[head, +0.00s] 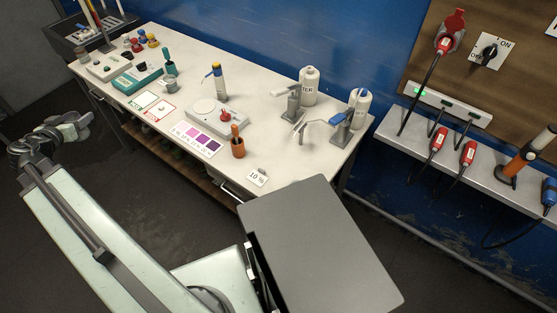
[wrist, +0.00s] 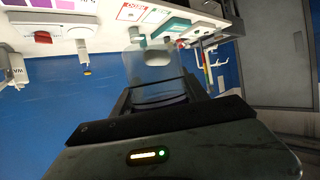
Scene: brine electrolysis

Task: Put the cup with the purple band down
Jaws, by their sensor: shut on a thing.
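My gripper (head: 82,122) is at the left of the head view, out in front of the bench's near edge and apart from it. In the wrist view my gripper (wrist: 157,92) is shut on a clear, see-through cup (wrist: 152,66) held between its fingers. In the head view the cup cannot be told apart from the gripper. The white bench (head: 290,165) carries a green-edged card (head: 143,100) and a red-edged card (head: 161,111) side by side.
A teal device (head: 136,80), a grey cup (head: 170,83), a white device with a red knob (head: 218,117), a purple colour chart (head: 197,138) and an orange holder (head: 237,148) stand on the bench. Two white bottles (head: 309,85) stand at the back right.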

